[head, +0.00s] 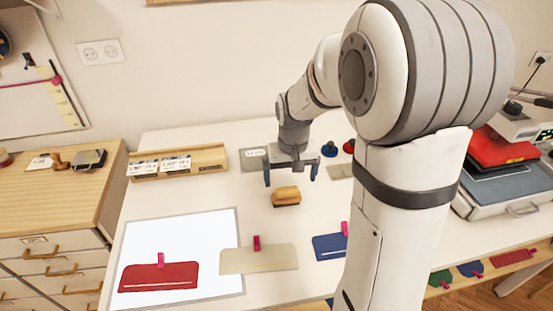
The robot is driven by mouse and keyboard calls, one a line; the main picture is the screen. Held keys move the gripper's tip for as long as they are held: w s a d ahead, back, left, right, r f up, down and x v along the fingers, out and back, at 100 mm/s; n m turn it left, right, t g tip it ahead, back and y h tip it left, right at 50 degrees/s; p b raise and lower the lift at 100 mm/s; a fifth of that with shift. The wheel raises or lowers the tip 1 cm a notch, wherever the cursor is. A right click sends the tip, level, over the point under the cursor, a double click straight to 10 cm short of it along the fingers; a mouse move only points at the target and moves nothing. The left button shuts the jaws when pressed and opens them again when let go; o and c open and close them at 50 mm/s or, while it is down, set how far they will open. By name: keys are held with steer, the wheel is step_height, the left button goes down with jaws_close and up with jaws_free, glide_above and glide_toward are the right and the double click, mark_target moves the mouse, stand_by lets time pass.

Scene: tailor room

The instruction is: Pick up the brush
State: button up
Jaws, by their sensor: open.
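The brush (286,196) is a small block with an orange-tan top and a darker lower edge. It lies on the white table near its middle in the head view. My gripper (291,184) points down just above and behind the brush, as far as this one view shows. Its two dark blue fingers are spread apart, one to each side of the brush. Nothing shows between the fingers, and I see no contact with the brush.
Red (160,277), beige (262,258) and blue (328,246) pieces with pink clips lie in front. A wooden box (178,161) stands at the back left. A blue knob-like object (329,149) and a red one (349,146) are behind right. A wooden drawer cabinet (50,215) stands left.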

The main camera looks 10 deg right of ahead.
mark_target(286, 188)
steer(key=shift+g, duration=0.3)
steer(key=w+f, duration=0.1)
steer(key=w, duration=0.1)
steer(key=w+f+p, duration=0.1)
steer(key=w, duration=0.1)
steer(key=shift+f, duration=0.35)
steer(key=shift+w+f, duration=0.1)
steer(key=shift+f, duration=0.2)
steer(key=shift+f+p, duration=1.25)
steer(key=shift+f, duration=2.6)
steer(key=shift+c, duration=0.6)
steer(key=c, duration=0.8)
